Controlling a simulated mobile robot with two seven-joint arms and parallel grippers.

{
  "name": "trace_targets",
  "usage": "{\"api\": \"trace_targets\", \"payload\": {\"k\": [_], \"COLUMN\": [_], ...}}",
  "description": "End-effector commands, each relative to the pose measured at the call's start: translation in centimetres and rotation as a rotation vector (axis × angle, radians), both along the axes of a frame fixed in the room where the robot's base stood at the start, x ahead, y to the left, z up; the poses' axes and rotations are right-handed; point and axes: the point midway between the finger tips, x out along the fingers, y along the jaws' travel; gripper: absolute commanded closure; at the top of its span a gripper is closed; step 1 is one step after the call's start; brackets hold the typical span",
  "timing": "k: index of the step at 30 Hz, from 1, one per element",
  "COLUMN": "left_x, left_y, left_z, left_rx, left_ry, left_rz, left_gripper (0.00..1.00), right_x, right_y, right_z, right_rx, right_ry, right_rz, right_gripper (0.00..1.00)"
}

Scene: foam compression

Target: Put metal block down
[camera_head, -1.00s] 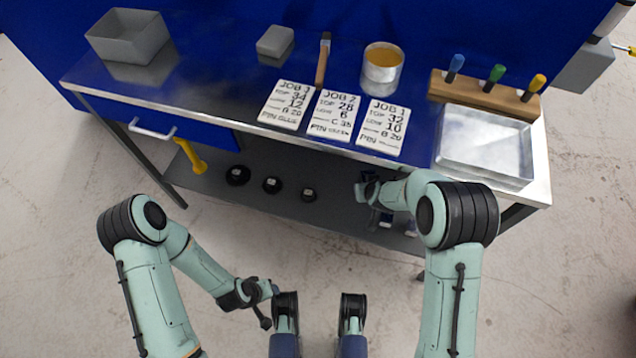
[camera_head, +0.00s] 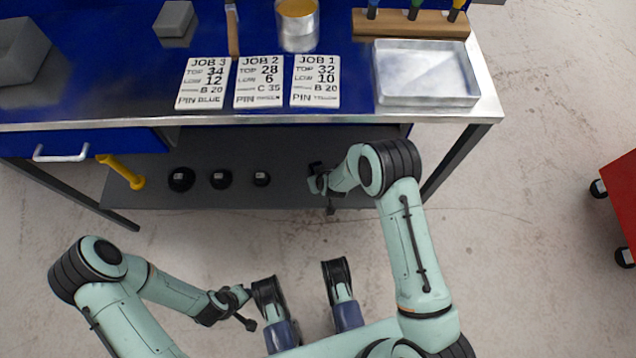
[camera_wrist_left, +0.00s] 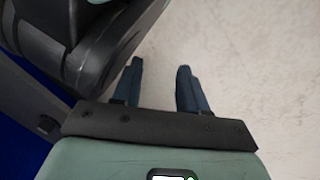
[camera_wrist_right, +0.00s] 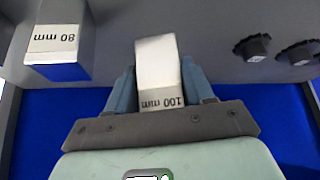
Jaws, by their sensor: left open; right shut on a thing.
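My right gripper (camera_wrist_right: 160,90) is shut on a pale metal block marked "100 mm" (camera_wrist_right: 158,60), seen in the right wrist view. A second metal block marked "80 mm" (camera_wrist_right: 60,35) stands to the left of it there, apart from it. In the head view my right gripper (camera_head: 318,182) is over the grey lower shelf (camera_head: 215,150); the held block cannot be made out there. Whether the held block touches the shelf I cannot tell. My left gripper (camera_wrist_left: 158,82) is open and empty above the pale floor; in the head view it is low, left of centre (camera_head: 240,308).
Several black round pieces (camera_head: 220,179) sit on the shelf, left of my right gripper. The bench above holds job cards (camera_head: 259,82), a metal tray (camera_head: 425,75), a can (camera_head: 297,25) and a foam-like grey block (camera_head: 174,18). A red cart (camera_head: 622,195) stands far right.

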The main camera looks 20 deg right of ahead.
Motion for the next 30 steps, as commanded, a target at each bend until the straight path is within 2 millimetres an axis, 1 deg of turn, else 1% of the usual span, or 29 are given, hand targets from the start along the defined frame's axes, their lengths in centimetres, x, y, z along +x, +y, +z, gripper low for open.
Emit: {"api": "trace_targets", "payload": {"k": [2,9,22,23,24,25,30], "left_x": [-0.4,-2.6,-3.0,-3.1,-3.1,-3.1,-3.0], "left_y": [0.0,0.4,0.4,0.4,0.4,0.4,0.4], "left_z": [-0.3,-2.0,-2.2,-2.2,-2.2,-2.2,-2.2], "left_rx": [-0.001,-0.005,-0.006,-0.006,-0.006,-0.006,-0.006], "left_ry": [0.013,0.086,0.100,0.102,0.102,0.102,0.101], "left_rz": [0.002,0.007,0.009,0.008,0.008,0.008,0.009], "left_gripper": [0.57,0.57,0.57,0.57,0.57,0.57,0.57], "right_x": [0.1,0.1,0.1,0.0,0.0,0.0,0.0], "right_y": [0.0,0.0,0.0,0.0,0.0,0.0,0.0], "right_z": [-0.6,-4.0,-4.3,-4.4,-4.4,-4.4,-4.3], "right_rx": [0.000,0.001,0.000,0.000,0.000,0.000,0.000], "right_ry": [-0.003,-0.001,-0.004,0.000,0.000,0.000,0.000], "right_rz": [0.000,-0.001,0.000,0.000,0.000,0.000,0.000], "right_gripper": [1.00,1.00,1.00,0.45,0.31,0.22,0.22]}}
